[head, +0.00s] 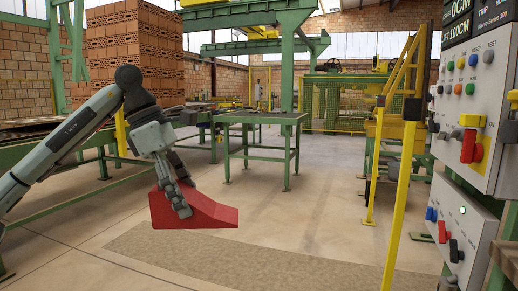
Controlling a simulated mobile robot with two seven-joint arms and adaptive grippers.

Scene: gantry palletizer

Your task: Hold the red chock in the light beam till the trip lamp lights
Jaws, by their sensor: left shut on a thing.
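The red chock (212,213) is a wedge, high at its left end and sloping down to the right. My left gripper (180,205) comes down on it from above and is shut on its left part. No light beam can be seen. The control panel (480,110) at the right bears several coloured buttons and a red switch. A small green lamp (463,210) glows on the lower box; I cannot tell whether it is the trip lamp. My right gripper is not in view.
A yellow post (399,205) stands upright left of the panel. A green table (262,117) stands behind the chock, and a green conveyor frame (60,155) runs along the left. Stacked bricks (135,50) rise behind. The floor between chock and post is clear.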

